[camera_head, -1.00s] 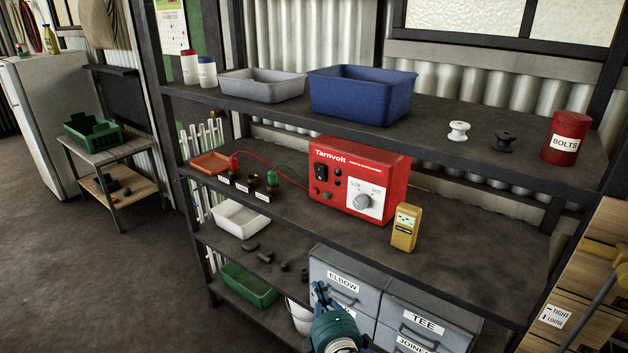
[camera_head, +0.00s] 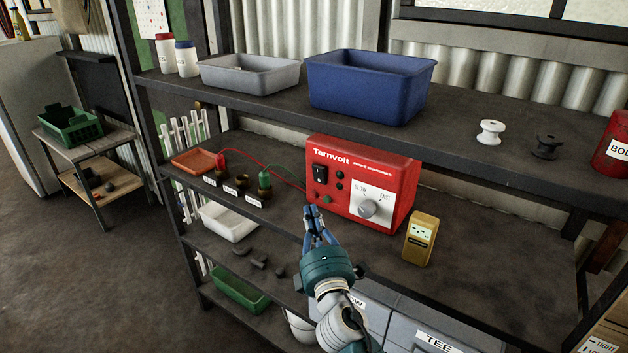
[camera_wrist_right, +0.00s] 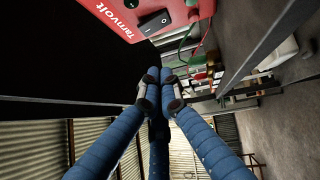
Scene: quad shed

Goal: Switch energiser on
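The energiser (camera_head: 380,168) is a red box marked Tarnvolt on the middle shelf. Its black rocker switch (camera_head: 320,174) is on the left of the front face; which way it is set I cannot tell. A SLOW/FAST dial (camera_head: 367,208) sits to the right. In the right wrist view the red box (camera_wrist_right: 178,10) and switch (camera_wrist_right: 155,22) show at the top. My right gripper (camera_head: 312,211) is in front of and below the switch, apart from it. Its blue fingertips are together and empty, also in the wrist view (camera_wrist_right: 160,88). My left gripper is not in view.
A yellow tester (camera_head: 420,239) stands right of the energiser. The upper shelf with a blue bin (camera_head: 370,88) overhangs the energiser. Grey drawers (camera_head: 400,318) are below. The shelf's right part is clear.

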